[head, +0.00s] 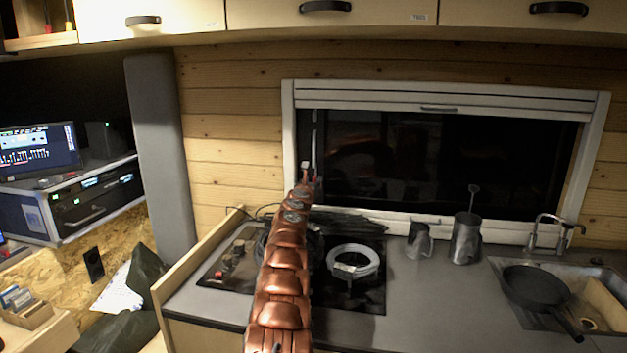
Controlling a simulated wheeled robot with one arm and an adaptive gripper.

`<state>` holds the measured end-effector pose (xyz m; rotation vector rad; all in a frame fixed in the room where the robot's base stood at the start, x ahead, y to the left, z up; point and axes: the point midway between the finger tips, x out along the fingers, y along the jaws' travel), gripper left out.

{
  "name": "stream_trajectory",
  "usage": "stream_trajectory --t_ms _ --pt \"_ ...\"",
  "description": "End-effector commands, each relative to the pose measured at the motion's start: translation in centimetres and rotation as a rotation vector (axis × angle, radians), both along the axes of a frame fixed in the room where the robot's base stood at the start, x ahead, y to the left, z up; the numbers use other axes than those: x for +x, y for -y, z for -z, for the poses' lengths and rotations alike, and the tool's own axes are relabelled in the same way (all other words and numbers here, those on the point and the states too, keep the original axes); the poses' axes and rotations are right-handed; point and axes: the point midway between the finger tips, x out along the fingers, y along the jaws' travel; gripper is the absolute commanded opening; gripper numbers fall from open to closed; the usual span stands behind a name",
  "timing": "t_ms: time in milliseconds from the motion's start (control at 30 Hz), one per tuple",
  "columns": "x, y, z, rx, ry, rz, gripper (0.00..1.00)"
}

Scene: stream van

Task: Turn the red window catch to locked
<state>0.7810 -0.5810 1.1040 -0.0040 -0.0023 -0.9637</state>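The window (440,165) has a white frame and dark glass and is set in the wooden wall above the counter. My copper-coloured arm reaches from the bottom middle up to the left side of the window. My gripper (306,168) is at its far end, small and in front of the left window frame. I cannot tell whether its fingers are open or shut, or whether they touch anything. The red window catch cannot be made out clearly; a small reddish patch shows by the gripper, and the arm's end may hide the catch.
A grey padded column (160,155) stands left. Cabinets hang above.

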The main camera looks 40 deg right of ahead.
Motion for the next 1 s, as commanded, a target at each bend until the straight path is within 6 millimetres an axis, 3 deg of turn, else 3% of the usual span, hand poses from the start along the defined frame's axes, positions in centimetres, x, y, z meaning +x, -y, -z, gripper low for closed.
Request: stream_trajectory --t_ms 400,833,1000 --pt "0.8 1.5 0.1 0.003 -0.001 0.002 0.39" --pt "1.0 1.6 0.3 0.004 -0.001 0.0 0.39" --pt "1.0 1.6 0.3 0.004 0.0 0.0 0.23"
